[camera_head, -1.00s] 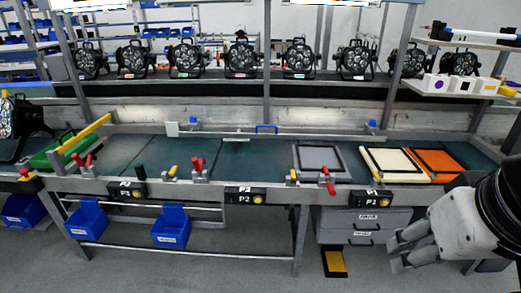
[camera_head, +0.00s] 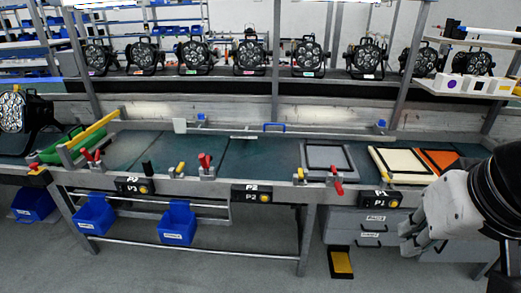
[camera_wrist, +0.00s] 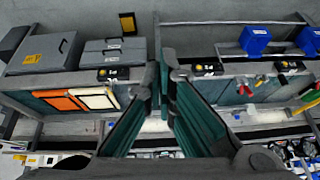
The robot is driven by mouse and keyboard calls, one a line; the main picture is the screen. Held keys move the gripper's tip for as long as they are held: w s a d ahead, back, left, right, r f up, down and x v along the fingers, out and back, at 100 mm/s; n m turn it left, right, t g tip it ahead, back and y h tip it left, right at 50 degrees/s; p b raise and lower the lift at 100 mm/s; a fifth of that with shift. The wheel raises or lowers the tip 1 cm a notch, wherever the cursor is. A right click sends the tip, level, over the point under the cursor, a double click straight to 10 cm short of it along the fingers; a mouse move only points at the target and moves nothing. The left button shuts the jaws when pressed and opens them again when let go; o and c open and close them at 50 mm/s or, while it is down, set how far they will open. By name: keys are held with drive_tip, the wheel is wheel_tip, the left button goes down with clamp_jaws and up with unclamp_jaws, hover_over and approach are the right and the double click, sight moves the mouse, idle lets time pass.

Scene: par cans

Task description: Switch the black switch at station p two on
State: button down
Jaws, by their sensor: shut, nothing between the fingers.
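The P2 station box (camera_head: 251,194) is a small black box with a yellow button on the bench's front edge, near the picture's middle. It also shows in the wrist view, upside down, right of the fingers (camera_wrist: 208,70). A black switch cannot be made out clearly on it. A red-handled clamp (camera_head: 206,163) stands on the bench edge left of it. My gripper (camera_head: 408,238) is shut and empty at the lower right, in front of the drawers and apart from the P2 box. In the wrist view its fingers (camera_wrist: 166,72) point toward the bench front.
The P1 box (camera_head: 376,199) and P3 box (camera_head: 134,187) sit along the same edge. Another red clamp (camera_head: 337,181) stands near P1. Blue bins (camera_head: 177,224) hang at left, and grey drawers (camera_head: 366,226) stand under P1. The floor before the bench is open.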

sight(238, 197)
drive_tip(key=w+a+f+m+t+y+b, duration=0.15)
drive_tip(key=w+a+f+b, duration=0.3)
drive_tip(key=w, duration=0.55)
drive_tip(key=w+a+f+m+t+y+b, duration=0.1)
drive_tip(key=w+a+f+m+b, duration=0.25)
drive_tip(key=w+a, duration=0.45)
drive_tip(key=w+a+f+m+t+y+b, duration=0.1)
drive_tip(key=w+a+f+m+t+b, duration=0.25)
drive_tip(key=w, duration=0.75)
drive_tip(key=w+a+f+m+t+h+b, duration=0.1)
drive_tip(key=w+a+f+m+b, duration=0.15)
drive_tip(key=w+a+f, duration=0.4)
drive_tip(key=w+a+f+m+h+b, duration=0.1)
drive_tip(key=w+a+f+m+b, duration=0.2)
drive_tip(key=f, duration=0.7)
drive_tip(key=a+f+m+t+h+b, duration=0.1)
drive_tip(key=a+f+t+b, duration=0.2)
drive_tip(key=a+f+b, duration=0.2)
drive_tip(key=s+a+f+m+t+h+b, duration=0.1)
drive_tip(key=a+f+t+b, duration=0.3)
drive_tip(key=f, duration=0.8)
drive_tip(key=shift+a+f+m+b, duration=0.25)
drive_tip(key=shift+a+m+b, duration=0.25)
drive_tip(key=shift+m, duration=0.3)
